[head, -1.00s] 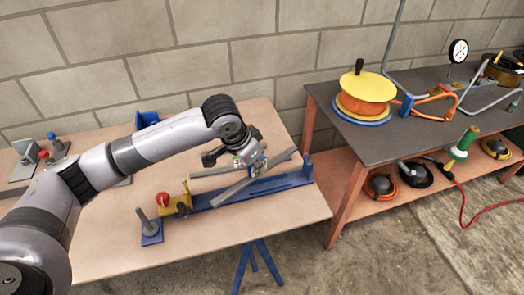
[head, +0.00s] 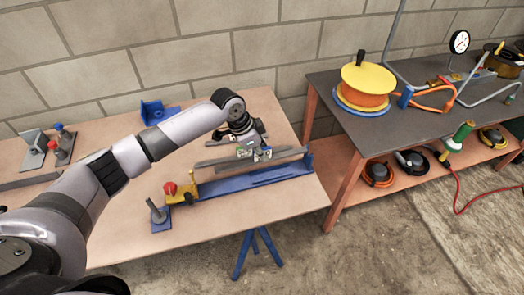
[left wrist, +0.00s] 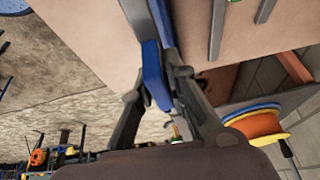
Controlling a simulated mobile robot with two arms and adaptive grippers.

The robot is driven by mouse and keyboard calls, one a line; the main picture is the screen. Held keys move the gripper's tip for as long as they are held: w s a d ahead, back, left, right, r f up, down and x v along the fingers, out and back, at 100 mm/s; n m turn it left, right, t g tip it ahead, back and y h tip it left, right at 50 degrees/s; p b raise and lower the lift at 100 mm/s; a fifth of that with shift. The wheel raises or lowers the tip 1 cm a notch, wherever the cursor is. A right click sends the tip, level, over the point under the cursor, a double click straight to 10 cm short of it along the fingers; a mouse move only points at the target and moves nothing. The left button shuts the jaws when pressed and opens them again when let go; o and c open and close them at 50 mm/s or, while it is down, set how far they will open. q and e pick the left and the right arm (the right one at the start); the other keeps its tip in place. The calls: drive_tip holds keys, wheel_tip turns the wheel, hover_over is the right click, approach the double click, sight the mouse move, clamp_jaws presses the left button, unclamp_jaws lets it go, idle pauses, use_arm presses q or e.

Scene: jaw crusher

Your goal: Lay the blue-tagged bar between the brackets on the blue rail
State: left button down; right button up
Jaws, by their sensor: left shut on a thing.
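The blue rail (head: 235,184) lies along the front of the workbench. A yellow bracket (head: 185,193) with a red knob stands at its left end and a blue upright bracket (head: 309,161) at its right end. My left gripper (head: 254,154) is shut on a grey bar (head: 289,154), which is roughly parallel to the rail and appears just above and behind it. I cannot tell the exact gap or make out its tag clearly. My right gripper is not in view.
Another grey bar (head: 228,141) lies behind the held one. A blue plate with a post (head: 158,214) stands left of the rail. A blue bracket (head: 158,112) is at the back. A dark table with a yellow-orange reel (head: 366,82) stands to the right.

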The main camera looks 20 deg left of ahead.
sight(262, 162)
use_arm(q)
drive_tip(key=shift+r, duration=0.15)
drive_tip(key=shift+f+b, duration=0.85)
drive_tip(key=shift+f, duration=1.1)
drive_tip(key=shift+f+b, duration=0.4)
drive_tip(key=shift+f, duration=0.65)
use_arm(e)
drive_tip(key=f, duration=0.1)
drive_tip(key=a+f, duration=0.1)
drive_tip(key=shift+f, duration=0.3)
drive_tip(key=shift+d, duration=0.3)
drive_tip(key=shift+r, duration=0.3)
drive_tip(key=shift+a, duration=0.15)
use_arm(q)
drive_tip(key=shift+p, duration=0.4)
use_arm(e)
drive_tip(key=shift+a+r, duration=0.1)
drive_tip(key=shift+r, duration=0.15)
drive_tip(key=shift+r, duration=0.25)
